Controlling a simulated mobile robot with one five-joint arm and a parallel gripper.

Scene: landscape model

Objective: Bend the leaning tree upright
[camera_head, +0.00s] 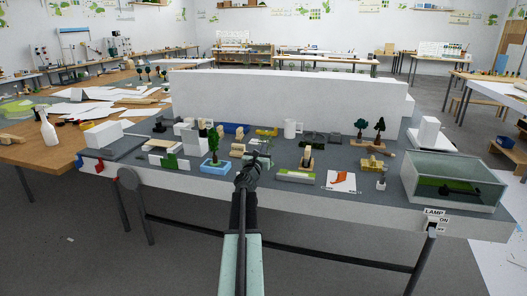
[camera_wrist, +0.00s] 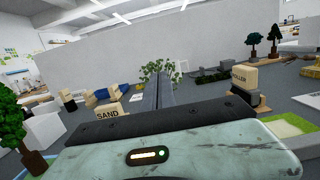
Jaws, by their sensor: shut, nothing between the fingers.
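My gripper (camera_head: 256,160) is shut and empty, low over the middle of the model table; its dark fingers (camera_wrist: 166,92) point forward in the wrist view. A pale-green leafy plant (camera_wrist: 155,72) shows just beyond the fingertips; the fingers hide part of it, and I cannot tell its lean or whether they touch. A green tree (camera_head: 213,143) stands in a blue tray (camera_head: 216,167) to the left; it also shows at the wrist view's left edge (camera_wrist: 12,115). Two dark trees (camera_head: 360,126) (camera_head: 379,126) stand on a wooden base (camera_head: 370,141) at right. No tree clearly leans.
A block marked SAND (camera_wrist: 108,110) and one marked ROLLER (camera_wrist: 243,77) flank the fingers. A long white wall (camera_head: 285,97) closes the table's back. A glass tank (camera_head: 453,180) and a LAMP switch (camera_head: 436,219) are at right. Small models crowd the tabletop.

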